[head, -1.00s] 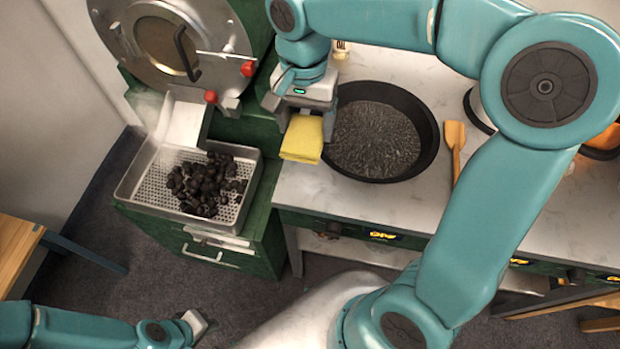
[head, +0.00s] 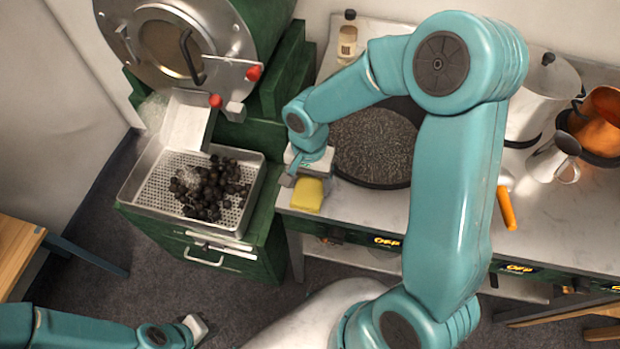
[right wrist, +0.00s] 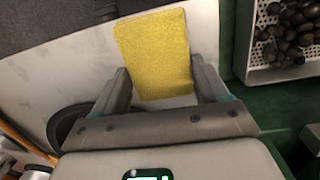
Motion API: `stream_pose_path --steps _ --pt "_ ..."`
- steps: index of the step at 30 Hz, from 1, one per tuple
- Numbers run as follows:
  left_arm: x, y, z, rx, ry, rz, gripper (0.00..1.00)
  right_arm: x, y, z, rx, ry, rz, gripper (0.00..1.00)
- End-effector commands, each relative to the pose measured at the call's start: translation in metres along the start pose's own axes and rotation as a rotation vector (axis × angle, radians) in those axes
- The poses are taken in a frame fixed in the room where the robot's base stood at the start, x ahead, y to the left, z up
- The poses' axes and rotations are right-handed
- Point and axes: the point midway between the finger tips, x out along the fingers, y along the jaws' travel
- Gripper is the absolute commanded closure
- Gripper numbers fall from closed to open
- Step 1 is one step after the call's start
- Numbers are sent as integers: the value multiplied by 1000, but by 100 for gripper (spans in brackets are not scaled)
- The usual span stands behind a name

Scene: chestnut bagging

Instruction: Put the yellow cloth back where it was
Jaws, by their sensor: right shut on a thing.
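The yellow cloth (head: 309,195) is a folded pad at the front left corner of the pale worktop (head: 455,205), beside the dark pan. My right gripper (head: 306,180) is shut on it from above. In the right wrist view the cloth (right wrist: 155,50) sits between the two fingers of the right gripper (right wrist: 160,85), with the worktop behind it. I cannot tell whether the cloth touches the worktop. My left gripper (head: 194,327) is low at the bottom left, away from the worktop; its jaws are too small to read.
The dark pan (head: 375,150) is right of the cloth, partly behind my arm. A perforated tray (head: 160,180) of dark chestnuts stands left, on the green cabinet (head: 262,240), under the roaster drum (head: 165,50). Metal pots (head: 540,95) and an orange handle (head: 507,208) are at right.

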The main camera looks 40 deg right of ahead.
Motion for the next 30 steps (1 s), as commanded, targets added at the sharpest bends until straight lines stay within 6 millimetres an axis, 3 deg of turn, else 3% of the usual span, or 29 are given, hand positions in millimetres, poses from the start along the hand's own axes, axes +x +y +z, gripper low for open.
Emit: stream_pose_path --steps 8,9,11,21,30 --pt "4 -1 0 0 0 0 100 3 0 0 0 1 0 75" --pt "2 -1 0 0 0 0 100 2 0 0 0 1 0 16" --pt "2 -1 0 0 0 0 100 1 0 0 0 1 0 0" --pt "0 0 0 0 0 0 100 -7 -1 -1 0 4 -2 0" --pt "0 0 0 0 0 0 100 -73 -2 -1 0 6 -6 0"
